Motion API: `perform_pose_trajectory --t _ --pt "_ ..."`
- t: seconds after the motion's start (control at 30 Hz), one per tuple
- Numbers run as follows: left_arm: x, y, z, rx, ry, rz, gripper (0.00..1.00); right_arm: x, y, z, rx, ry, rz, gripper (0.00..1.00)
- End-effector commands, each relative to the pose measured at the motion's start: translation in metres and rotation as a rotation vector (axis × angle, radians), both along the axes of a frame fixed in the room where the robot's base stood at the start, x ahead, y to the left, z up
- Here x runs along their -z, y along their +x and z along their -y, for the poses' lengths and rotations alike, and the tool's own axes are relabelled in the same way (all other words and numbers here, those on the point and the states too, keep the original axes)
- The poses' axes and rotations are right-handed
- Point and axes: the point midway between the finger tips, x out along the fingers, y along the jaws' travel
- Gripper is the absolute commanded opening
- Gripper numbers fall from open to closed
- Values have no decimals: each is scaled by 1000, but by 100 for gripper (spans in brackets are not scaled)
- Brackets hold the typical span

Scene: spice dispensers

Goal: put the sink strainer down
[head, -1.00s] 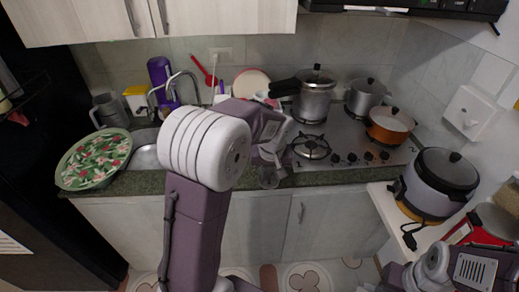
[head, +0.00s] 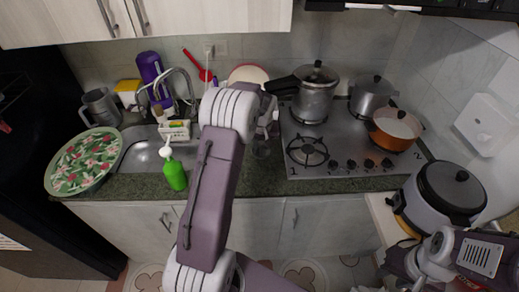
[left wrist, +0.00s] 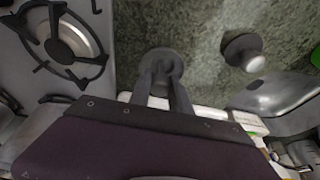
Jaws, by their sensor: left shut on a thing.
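My left gripper (left wrist: 163,90) is shut on a dark grey, round sink strainer (left wrist: 160,62), which lies at its fingertips over the dark green speckled counter in the left wrist view. In the head view the strainer (head: 262,148) shows small and greyish just below the gripper (head: 266,122), between sink and stove. I cannot tell whether it touches the counter. A second dark round piece with a light knob (left wrist: 245,54) sits on the counter beside the sink. Parts of my right arm show at the lower right; its fingertips are not clear.
The stove (head: 350,145) with a pressure cooker (head: 315,95) is just right of the held strainer. The sink (head: 145,152), a green soap bottle (head: 175,176) and a sponge caddy (head: 176,131) are to the left. Bare counter (head: 258,182) lies in front.

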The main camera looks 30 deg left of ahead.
Motion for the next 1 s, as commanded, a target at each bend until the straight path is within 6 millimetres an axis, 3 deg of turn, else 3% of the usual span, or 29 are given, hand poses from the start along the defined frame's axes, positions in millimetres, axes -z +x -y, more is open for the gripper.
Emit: perform_pose_trajectory --t 0.2,0.47,0.83,0.87,0.9,0.93,1.0 --pt "7 5 -7 0 -1 -1 0 -3 0 0 0 0 0 36" --pt "44 4 -6 0 -2 -3 0 -9 0 0 0 0 0 36" --pt "51 4 -6 0 -1 1 0 -4 0 0 0 0 0 36" --pt "50 4 -6 0 -1 1 26 -5 0 0 0 0 0 36" --pt "49 4 -6 0 -1 1 37 -6 0 0 0 0 0 36" --pt "49 4 -6 0 -1 1 45 -6 0 0 0 0 0 36" --pt "49 4 -6 0 -1 1 45 -6 0 0 0 0 0 36"
